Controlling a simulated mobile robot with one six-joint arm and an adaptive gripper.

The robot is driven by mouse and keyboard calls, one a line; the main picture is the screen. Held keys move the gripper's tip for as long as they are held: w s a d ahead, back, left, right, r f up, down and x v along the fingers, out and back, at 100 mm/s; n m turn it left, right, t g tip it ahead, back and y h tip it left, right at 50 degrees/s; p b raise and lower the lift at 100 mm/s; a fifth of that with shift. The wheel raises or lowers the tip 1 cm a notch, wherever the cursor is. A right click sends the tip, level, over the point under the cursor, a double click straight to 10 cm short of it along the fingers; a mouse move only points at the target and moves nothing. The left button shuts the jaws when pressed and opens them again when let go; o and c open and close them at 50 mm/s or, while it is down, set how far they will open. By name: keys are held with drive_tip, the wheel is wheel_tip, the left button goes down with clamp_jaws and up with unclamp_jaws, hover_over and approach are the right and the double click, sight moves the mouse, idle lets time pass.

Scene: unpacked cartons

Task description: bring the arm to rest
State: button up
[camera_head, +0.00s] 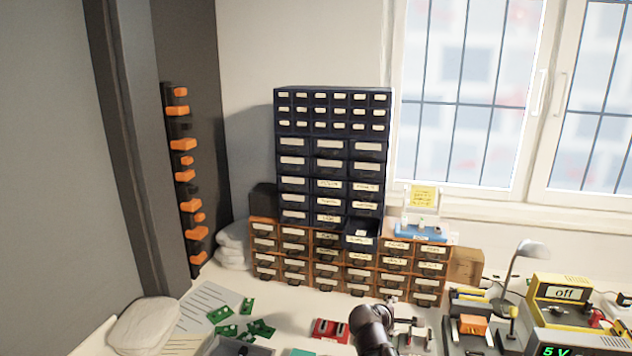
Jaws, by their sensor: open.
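My gripper does not show in the head view; no fingertips can be made out. A dark rounded, cylinder-like part rises from the bottom edge, right of centre, in front of the drawer cabinets. I cannot tell from this one view what it belongs to. Nothing held can be seen.
A tall dark-blue drawer cabinet (330,165) stands on brown drawer units (293,262). One blue drawer (361,236) is pulled out. Green boards (262,329), a red item (331,331), a grey lamp (531,249) and yellow instruments (561,290) crowd the bench.

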drive_tip(key=s+a+f+m+g+y, duration=0.1)
drive_tip(key=s+f+m+g+y, duration=0.1)
drive_tip(key=s+m+g, duration=0.1)
drive_tip(key=s+a+f+m+g+y+p, duration=0.1)
drive_tip(key=s+f+m+g+y, duration=0.1)
drive_tip(key=s+m, duration=0.4)
drive_tip(key=s+a+f+m+g+y+p, duration=0.1)
drive_tip(key=s+a+f+m+g+y, duration=0.1)
drive_tip(key=s+m, duration=0.3)
drive_tip(key=shift+g+y, duration=0.7)
drive_tip(key=shift+g, duration=0.1)
drive_tip(key=c, duration=0.6)
